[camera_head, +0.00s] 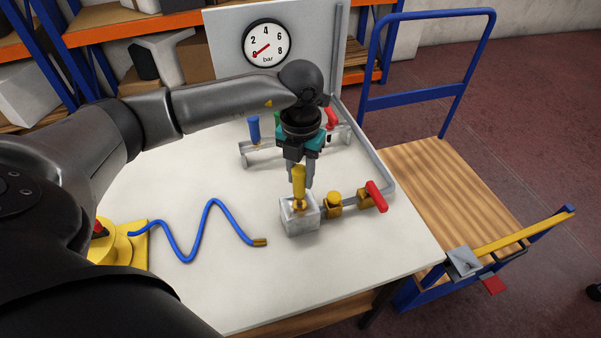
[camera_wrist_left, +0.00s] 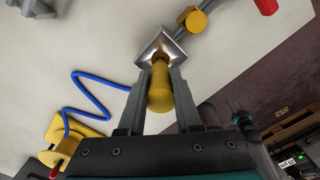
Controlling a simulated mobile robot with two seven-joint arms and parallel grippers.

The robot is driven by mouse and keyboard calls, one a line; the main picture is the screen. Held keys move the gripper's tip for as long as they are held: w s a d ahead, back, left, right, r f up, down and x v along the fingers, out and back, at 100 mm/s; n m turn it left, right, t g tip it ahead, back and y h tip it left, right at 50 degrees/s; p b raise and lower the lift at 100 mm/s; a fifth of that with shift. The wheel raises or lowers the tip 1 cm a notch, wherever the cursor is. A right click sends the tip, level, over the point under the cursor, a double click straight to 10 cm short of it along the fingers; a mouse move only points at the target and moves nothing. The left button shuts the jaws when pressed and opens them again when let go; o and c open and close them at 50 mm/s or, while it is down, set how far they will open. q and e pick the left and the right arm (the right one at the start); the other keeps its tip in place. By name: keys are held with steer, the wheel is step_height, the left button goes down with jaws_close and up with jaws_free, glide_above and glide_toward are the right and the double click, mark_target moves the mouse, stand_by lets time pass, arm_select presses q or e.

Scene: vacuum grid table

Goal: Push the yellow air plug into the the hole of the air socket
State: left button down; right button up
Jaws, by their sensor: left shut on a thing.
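The yellow air plug (camera_head: 299,182) is upright, with its lower end at the top of the air socket, a shiny metal block (camera_head: 302,222) on the table. How deep the plug sits in the hole cannot be told. My left gripper (camera_head: 303,178) points down and is shut on the plug. In the left wrist view the plug (camera_wrist_left: 160,88) lies between the two fingers, with the block (camera_wrist_left: 151,47) just beyond its far end. The hole is hidden by the plug. My right gripper is not in view.
A pipe with a yellow fitting (camera_head: 334,203) and a red-handled valve (camera_head: 376,195) runs right from the socket. A blue hose (camera_head: 187,258) lies on the table at left. A manifold with a blue handle (camera_head: 254,130) stands behind. The gauge (camera_head: 267,43) needle points near 0.

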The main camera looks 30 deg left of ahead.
arm_select(q)
steer(key=shift+f+b, duration=1.25)
steer(key=shift+f, duration=0.35)
steer(key=c, duration=0.5)
jaws_free()
steer(key=shift+r, duration=0.1)
step_height(320, 180, up, 15)
steer(key=shift+r+p, duration=0.1)
steer(key=shift+p, duration=0.2)
